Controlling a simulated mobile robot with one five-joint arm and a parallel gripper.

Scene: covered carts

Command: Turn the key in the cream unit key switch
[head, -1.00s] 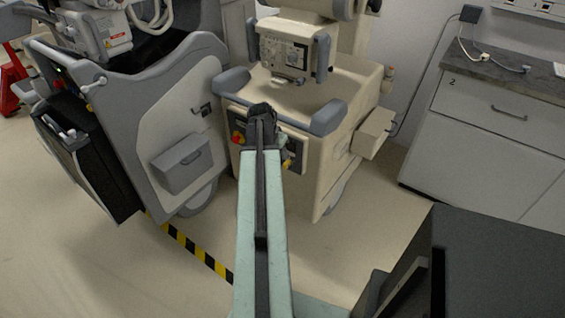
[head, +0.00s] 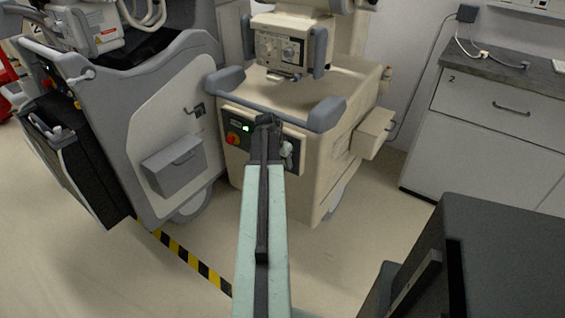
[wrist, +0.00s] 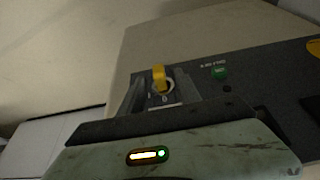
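The cream unit (head: 330,160) stands at the centre of the head view, with a dark control panel (head: 235,117) on its front. My gripper (head: 268,122) is in front of this panel and hides the key switch there. In the wrist view, the yellow key (wrist: 158,73) sits in the round metal key switch (wrist: 168,87), its bow pointing up in the picture. My gripper (wrist: 160,92) also shows there, its two grey fingers apart, one on each side of the key. I see gaps between key and fingers; how deep they reach is unclear.
A lit green lamp (head: 246,128) and a red button (head: 233,139) are on the panel left of my gripper. A grey cart (head: 150,130) stands close on the left. A grey counter (head: 490,130) is at right. Floor in front is open.

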